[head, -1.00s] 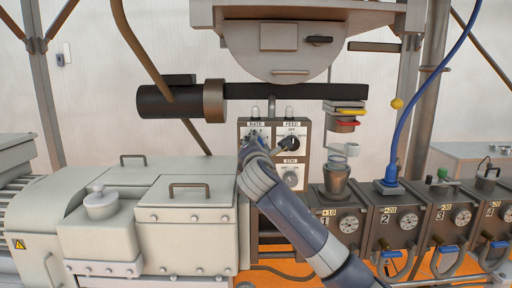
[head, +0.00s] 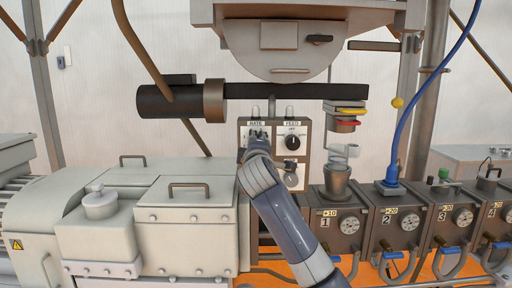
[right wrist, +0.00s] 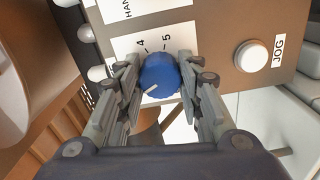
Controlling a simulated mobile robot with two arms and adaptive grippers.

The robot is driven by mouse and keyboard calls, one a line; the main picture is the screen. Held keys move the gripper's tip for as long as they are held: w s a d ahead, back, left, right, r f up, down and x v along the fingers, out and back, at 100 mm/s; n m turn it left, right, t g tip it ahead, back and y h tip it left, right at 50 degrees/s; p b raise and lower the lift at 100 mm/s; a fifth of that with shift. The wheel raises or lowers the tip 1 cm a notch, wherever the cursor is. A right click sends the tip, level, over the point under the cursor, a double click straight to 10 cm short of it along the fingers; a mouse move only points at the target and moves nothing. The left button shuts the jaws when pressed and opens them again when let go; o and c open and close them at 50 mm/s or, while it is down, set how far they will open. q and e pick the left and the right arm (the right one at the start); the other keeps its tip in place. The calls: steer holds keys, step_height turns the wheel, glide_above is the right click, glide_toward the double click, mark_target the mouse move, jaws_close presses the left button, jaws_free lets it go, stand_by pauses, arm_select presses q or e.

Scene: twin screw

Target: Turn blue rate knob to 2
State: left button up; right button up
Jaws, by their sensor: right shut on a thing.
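The blue rate knob (right wrist: 160,74) shows in the right wrist view, with a light pointer mark angled toward the lower left. The dial numbers 4 and 5 are readable above it; the other rate numbers are hidden. My right gripper (right wrist: 160,82) is shut on the knob, one finger on each side. In the head view my right gripper (head: 257,142) is at the RATE side of the control box (head: 304,155) and hides the knob there. My left gripper is not in view.
A black FEED knob (head: 292,142) sits just right of the gripper. A white JOG button (right wrist: 250,56) is on the panel. A metal cup (head: 336,180) and several gauge blocks stand to the right. Pale machine housings fill the left.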

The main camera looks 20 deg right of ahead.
steer(key=shift+m, duration=0.3)
stand_by(0.4)
steer(key=o, duration=1.1)
steer(key=shift+c, duration=0.2)
steer(key=shift+s, duration=0.1)
steer(key=v, duration=1.1)
steer(key=shift+s, duration=0.35)
steer(key=shift+a+f, duration=0.1)
